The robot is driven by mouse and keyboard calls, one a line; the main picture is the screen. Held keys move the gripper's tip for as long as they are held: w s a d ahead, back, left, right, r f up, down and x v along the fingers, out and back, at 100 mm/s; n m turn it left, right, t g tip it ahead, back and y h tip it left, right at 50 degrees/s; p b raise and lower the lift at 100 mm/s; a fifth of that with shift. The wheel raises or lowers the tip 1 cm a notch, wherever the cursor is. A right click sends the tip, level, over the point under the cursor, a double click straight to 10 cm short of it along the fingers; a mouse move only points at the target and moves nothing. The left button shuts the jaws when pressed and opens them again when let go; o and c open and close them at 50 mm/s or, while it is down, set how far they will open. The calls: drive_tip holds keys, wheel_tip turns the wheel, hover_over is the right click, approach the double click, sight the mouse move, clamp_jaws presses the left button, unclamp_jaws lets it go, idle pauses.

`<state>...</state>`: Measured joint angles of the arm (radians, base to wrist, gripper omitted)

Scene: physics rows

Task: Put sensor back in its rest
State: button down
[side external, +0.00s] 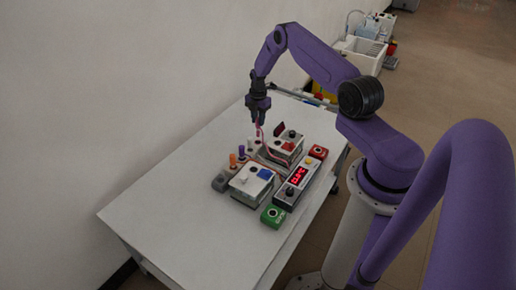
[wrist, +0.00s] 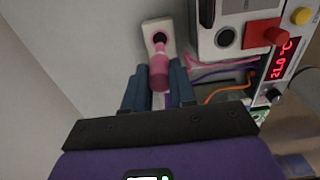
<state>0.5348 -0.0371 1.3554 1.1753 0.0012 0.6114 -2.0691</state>
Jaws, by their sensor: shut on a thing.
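My gripper (wrist: 158,82) is shut on the pink sensor (wrist: 158,70), with a dark finger on each side of it in the wrist view. The sensor's end points at a pale rest block (wrist: 150,27) with a dark round hole. In this view the end overlaps the block's near part, just below the hole; whether it touches the block I cannot tell. In the side view my gripper (side external: 258,117) points down above the far end of the devices, and a pinkish-red cable (side external: 263,143) hangs below it.
A meter with a red display (side external: 299,176) stands between a red block (side external: 318,152) and a green block (side external: 272,216). Two boxes stand beside it, one with a blue part (side external: 265,174). Orange (side external: 233,160) and purple (side external: 241,151) pegs stand left. The near-left tabletop (side external: 165,215) is clear.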

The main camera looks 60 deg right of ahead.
sight(258, 136)
drive_tip(key=shift+f, duration=1.45)
drive_tip(key=shift+f, duration=1.8)
idle(1.4)
drive_tip(key=shift+c, duration=2.3)
unclamp_jaws()
drive_tip(key=shift+r, duration=3.25)
drive_tip(key=shift+a, duration=0.1)
